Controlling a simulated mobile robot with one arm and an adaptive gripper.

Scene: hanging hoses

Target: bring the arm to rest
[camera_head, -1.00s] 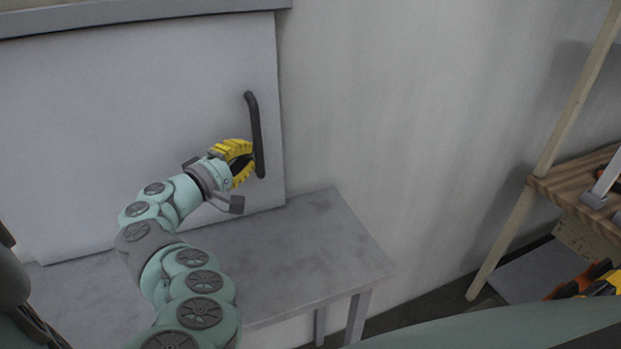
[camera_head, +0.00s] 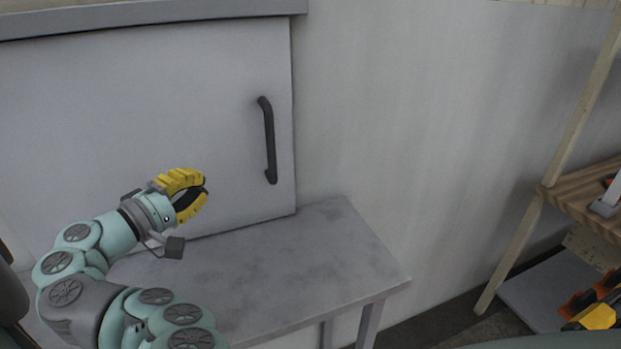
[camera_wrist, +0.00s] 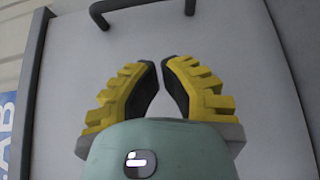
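My gripper (camera_head: 205,188) has yellow ribbed fingers with dark inner pads. In the head view it hangs above the back part of the grey bench, left of the dark door handle (camera_head: 269,140) and clear of it. In the wrist view my gripper (camera_wrist: 160,63) has its fingertips drawn close together, with only a narrow slit between them and a wider gap nearer the base. Nothing is between the fingers. The handle (camera_wrist: 103,15) lies beyond the fingertips in the wrist view, apart from them. My arm is bent at the lower left in the head view.
The handle is on a pale cabinet door (camera_head: 225,80), which looks shut. The grey bench (camera_head: 300,260) below is bare. A wooden shelf (camera_head: 590,190) with tools stands at the right. The wall between is clear.

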